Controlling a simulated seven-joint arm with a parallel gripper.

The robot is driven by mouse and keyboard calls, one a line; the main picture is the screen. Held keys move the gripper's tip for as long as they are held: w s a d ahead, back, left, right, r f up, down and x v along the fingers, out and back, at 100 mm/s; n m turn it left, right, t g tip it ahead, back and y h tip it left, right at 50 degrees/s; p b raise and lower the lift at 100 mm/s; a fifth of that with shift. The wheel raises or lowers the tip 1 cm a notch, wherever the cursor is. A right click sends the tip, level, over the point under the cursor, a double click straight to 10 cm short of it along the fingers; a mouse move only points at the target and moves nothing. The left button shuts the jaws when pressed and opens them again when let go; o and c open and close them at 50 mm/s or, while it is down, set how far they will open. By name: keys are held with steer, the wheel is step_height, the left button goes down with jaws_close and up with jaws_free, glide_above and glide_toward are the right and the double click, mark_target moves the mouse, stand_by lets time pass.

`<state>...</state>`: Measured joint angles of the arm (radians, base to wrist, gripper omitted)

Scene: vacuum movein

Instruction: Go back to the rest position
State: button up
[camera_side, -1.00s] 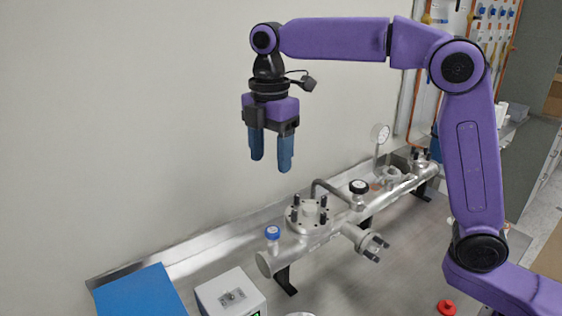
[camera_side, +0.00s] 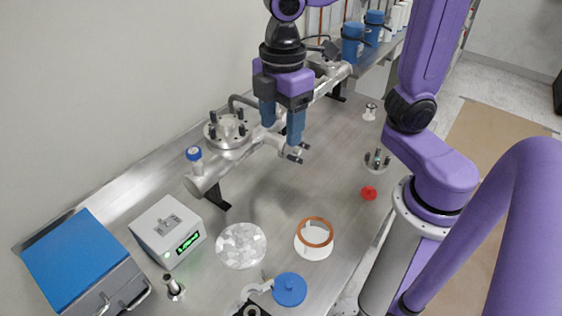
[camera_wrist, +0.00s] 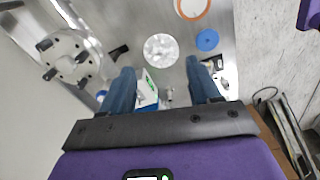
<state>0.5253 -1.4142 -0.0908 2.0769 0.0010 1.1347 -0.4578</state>
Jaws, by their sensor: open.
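My gripper (camera_side: 281,122) has two blue fingers pointing down, apart and empty, in the side view. It appears in front of the metal vacuum pipe (camera_side: 203,183), near its bolted flange (camera_side: 228,130). Its height above the pipe is hard to tell. In the wrist view, the fingers of my gripper (camera_wrist: 163,80) are spread with nothing between their tips. The flange (camera_wrist: 70,58) lies to their left there.
A blue box (camera_side: 75,262), a white device with a green display (camera_side: 167,232), a pale round disc (camera_side: 241,246), a copper ring (camera_side: 314,232), a blue cap (camera_side: 289,289) and a red knob (camera_side: 369,193) sit on the steel table (camera_side: 285,200). The right middle table has bare room.

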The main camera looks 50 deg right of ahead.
steer(key=s+d+f+m, duration=0.1)
steer(key=s+d+f, duration=0.2)
steer(key=s, duration=0.3)
steer(key=s+d+f+m, duration=0.1)
steer(key=s+d+f, duration=0.2)
steer(key=s+d, duration=0.2)
steer(key=shift+s+m, duration=0.35)
steer(key=shift+m, duration=0.05)
